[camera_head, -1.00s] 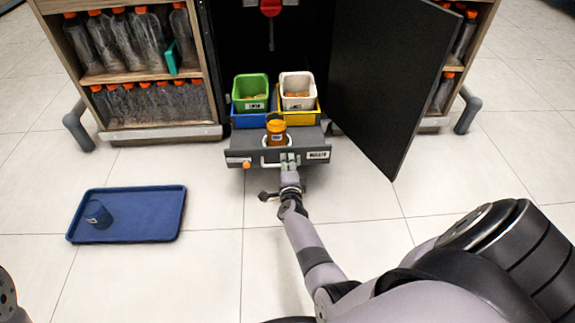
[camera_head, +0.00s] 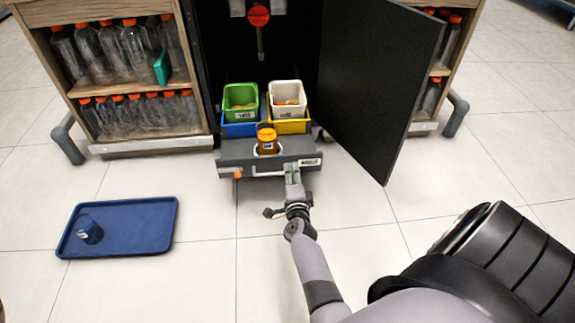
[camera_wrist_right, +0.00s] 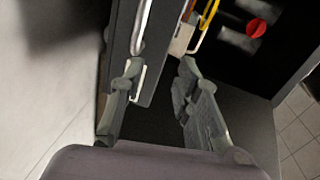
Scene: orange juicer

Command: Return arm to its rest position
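My right gripper (camera_head: 292,168) is at the front of the pulled-out grey drawer (camera_head: 232,168), toward its right side. In the right wrist view my right gripper (camera_wrist_right: 160,68) has its fingers apart, with no object clearly clamped between them. The drawer's pale handle (camera_wrist_right: 138,82) shows close to the left finger; whether they touch is unclear. My right arm reaches out from the lower right in the head view. My left gripper is not in view.
An orange-lidded jar (camera_head: 267,140) stands in the drawer before green (camera_head: 240,96) and white (camera_head: 288,92) bins. The black door (camera_head: 372,90) stands open to the right. A blue tray (camera_head: 130,222) with a cup (camera_head: 89,230) lies left on the open floor.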

